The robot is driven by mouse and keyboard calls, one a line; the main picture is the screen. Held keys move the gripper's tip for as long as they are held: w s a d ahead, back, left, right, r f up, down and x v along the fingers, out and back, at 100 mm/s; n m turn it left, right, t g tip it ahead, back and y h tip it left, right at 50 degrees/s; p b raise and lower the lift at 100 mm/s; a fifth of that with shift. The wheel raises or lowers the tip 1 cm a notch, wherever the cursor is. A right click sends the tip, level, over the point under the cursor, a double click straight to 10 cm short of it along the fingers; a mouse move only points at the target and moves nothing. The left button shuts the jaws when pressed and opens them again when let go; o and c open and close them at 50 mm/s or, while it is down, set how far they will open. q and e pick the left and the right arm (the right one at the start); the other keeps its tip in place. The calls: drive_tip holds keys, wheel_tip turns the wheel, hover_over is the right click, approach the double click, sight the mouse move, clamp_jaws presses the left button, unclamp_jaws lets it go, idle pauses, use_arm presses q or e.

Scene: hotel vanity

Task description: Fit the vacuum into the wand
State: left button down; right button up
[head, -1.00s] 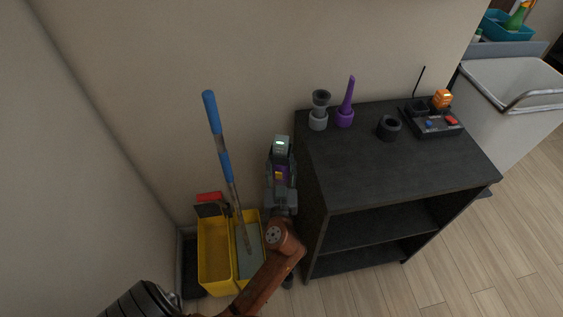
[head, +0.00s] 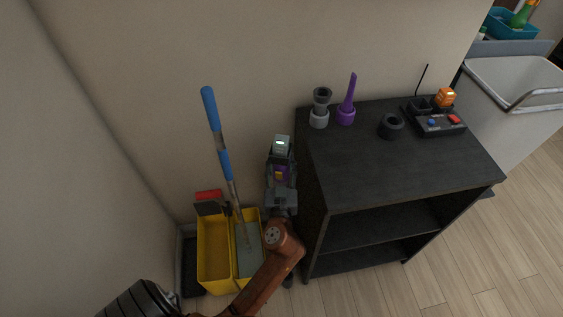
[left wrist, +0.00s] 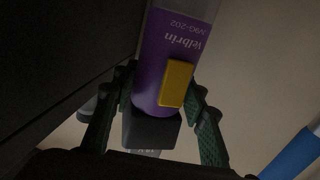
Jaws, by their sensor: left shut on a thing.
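The vacuum (head: 281,172) is a grey and purple handheld unit with a small lit display on top, upright in the gap left of the dark cabinet. In the left wrist view its purple labelled body (left wrist: 160,62) with a yellow button is between my fingers. My left gripper (head: 281,190) is shut on it, reaching in from below. In the wrist view the fingers (left wrist: 165,100) lie on both sides of the body, above a dark block. I cannot clearly make out the wand; the space below the vacuum is mostly hidden by my arm. My right gripper is not in view.
The dark cabinet (head: 390,165) stands close right of the vacuum, with nozzles, a black ring (head: 391,126) and a tray (head: 436,119) on top. A yellow mop bucket (head: 214,257) with a blue-handled mop (head: 224,165) stands close left. A wall is behind.

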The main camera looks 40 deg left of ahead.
sight(281, 149)
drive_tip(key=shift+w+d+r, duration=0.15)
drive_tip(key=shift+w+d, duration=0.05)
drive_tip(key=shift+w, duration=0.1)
use_arm(q)
drive_tip(key=shift+f, duration=0.15)
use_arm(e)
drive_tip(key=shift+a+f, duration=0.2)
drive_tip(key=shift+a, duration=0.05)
use_arm(q)
drive_tip(key=shift+s+f+b, duration=0.1)
drive_tip(key=shift+f+b, duration=0.35)
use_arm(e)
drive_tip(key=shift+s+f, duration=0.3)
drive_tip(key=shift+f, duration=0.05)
use_arm(q)
drive_tip(key=c, duration=1.5)
unclamp_jaws()
drive_tip(key=shift+f, duration=0.1)
drive_tip(key=o, duration=0.4)
drive_tip(key=shift+r, duration=0.25)
wheel_tip(281, 149, up, 10)
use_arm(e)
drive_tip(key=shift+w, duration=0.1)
